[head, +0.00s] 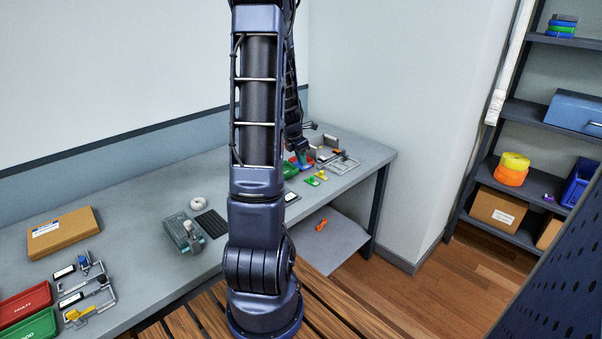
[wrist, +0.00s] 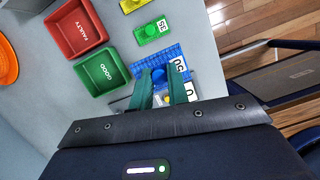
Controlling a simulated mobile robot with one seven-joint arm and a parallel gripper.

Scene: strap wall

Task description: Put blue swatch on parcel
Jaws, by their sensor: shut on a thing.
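The blue piece, which looks like the blue swatch (wrist: 172,53), has a grid pattern and a white label reading 50, and shows at and between the fingertips in the wrist view. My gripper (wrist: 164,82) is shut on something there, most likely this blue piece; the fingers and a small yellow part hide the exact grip. In the head view my gripper (head: 299,152) is low over the far right of the bench, partly hidden by my arm. A flat brown cardboard box with a white label, seemingly the parcel (head: 63,236), lies at the bench's left.
A red FAULTY tray (wrist: 82,28) and a green GOOD tray (wrist: 102,72) stand near my gripper. Green (wrist: 152,31) and yellow (head: 320,174) swatches lie close by. A grey device (head: 183,233) and white ring (head: 199,203) stand mid-bench. Brackets lie near the parcel.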

